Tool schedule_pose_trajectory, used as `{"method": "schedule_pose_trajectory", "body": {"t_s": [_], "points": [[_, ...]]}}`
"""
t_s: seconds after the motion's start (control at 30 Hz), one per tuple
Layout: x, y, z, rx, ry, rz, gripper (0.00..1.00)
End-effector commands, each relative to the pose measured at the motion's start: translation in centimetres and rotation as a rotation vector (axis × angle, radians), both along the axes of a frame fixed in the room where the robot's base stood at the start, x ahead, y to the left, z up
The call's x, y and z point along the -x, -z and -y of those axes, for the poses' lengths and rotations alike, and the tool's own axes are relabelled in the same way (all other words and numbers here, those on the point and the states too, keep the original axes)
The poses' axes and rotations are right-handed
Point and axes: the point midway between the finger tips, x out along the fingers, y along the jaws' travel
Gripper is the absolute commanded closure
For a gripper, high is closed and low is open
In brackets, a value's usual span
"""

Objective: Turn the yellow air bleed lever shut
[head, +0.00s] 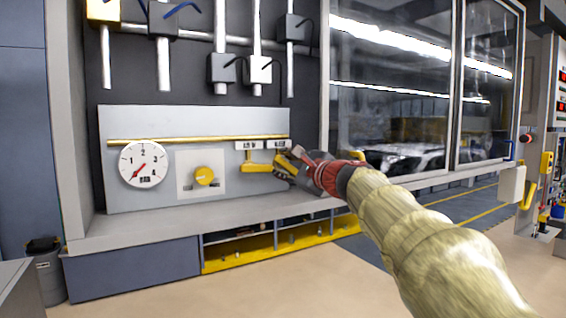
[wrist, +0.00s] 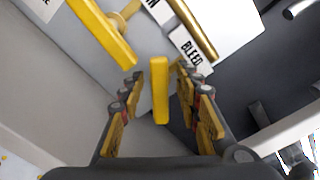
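The yellow air bleed lever (wrist: 160,92) stands between the fingers of my gripper (wrist: 158,77) in the wrist view, near the BLEED label (wrist: 188,50). Gaps show on both sides of it, so the open fingers straddle the lever without visibly gripping it. In the head view the bleed lever (head: 282,160) is partly hidden by my gripper (head: 287,165), which is at the right end of the grey panel. How far the lever is turned is hard to tell.
A second yellow lever (wrist: 103,32) is close on the left, under the other label (head: 247,145). The panel (head: 130,120) also carries a dial gauge (head: 143,164), a yellow knob (head: 205,176) and a brass pipe (head: 180,140). A window frame (head: 325,100) stands to the right.

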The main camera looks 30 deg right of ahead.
Motion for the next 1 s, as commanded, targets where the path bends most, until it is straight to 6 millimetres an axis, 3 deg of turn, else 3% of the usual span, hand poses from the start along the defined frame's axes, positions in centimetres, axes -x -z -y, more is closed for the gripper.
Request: {"method": "schedule_pose_trajectory", "body": {"t_s": [0.37, 1.0], "points": [[-0.77, 0.04, -0.03, 0.001, 0.0, 0.0, 0.67], [-0.76, 0.07, -0.03, 0.001, 0.0, 0.0, 1.0]]}}
